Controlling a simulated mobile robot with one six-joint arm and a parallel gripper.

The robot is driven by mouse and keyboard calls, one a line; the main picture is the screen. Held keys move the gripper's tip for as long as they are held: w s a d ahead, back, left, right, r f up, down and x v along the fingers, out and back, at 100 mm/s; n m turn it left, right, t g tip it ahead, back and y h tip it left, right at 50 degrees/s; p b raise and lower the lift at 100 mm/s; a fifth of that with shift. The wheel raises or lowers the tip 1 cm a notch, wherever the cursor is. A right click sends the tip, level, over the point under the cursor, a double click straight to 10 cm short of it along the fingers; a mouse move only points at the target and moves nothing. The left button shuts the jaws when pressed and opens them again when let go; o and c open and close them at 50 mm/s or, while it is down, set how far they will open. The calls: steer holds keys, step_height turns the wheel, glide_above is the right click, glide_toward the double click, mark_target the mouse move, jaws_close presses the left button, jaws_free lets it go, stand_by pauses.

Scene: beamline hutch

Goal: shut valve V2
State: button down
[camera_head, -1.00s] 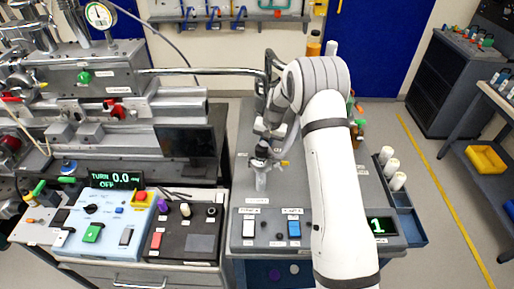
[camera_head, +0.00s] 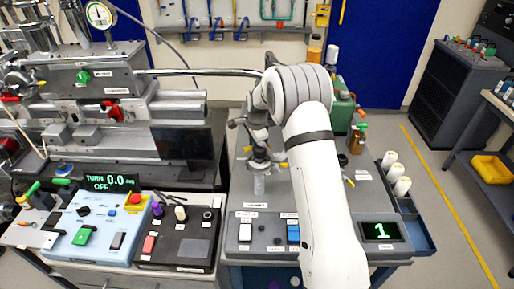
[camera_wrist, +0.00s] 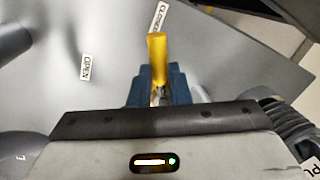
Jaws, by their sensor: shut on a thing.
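In the wrist view a yellow valve handle (camera_wrist: 157,45) stands between the blue fingers of my gripper (camera_wrist: 160,92), which is shut on it. The handle's free end points up the picture, between an OPEN label (camera_wrist: 86,67) at left and a CLOSED label (camera_wrist: 158,16) near its tip. In the head view my gripper (camera_head: 261,161) is low over a metal post (camera_head: 259,184) on the grey bench panel. My arm hides part of the panel. I cannot read a V2 mark there.
A second yellow lever (camera_head: 348,181) is right of my arm. A green container (camera_head: 343,108) and a brown bottle (camera_head: 357,138) stand behind. White cylinders (camera_head: 396,177) stand at the panel's right edge. Blue and black control boxes (camera_head: 97,226) sit at left.

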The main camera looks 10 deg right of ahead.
steer(key=m, duration=0.1)
steer(key=w+m+b, duration=0.1)
steer(key=m, duration=0.1)
steer(key=shift+w+a+h+b, duration=0.2)
steer(key=shift+a+h+b, duration=0.1)
steer(key=shift+h, duration=0.1)
steer(key=shift+w+m+b, duration=0.45)
steer(key=shift+m+b, duration=0.05)
steer(key=shift+m, duration=0.6)
steer(key=shift+d+r, duration=0.1)
steer(key=c, duration=1.3)
jaws_free()
steer(key=shift+c, duration=0.2)
steer(key=r, duration=0.2)
steer(key=s+r+b, duration=0.1)
steer(key=r, duration=0.4)
steer(key=shift+s+r, duration=0.25)
steer(key=shift+r, duration=0.05)
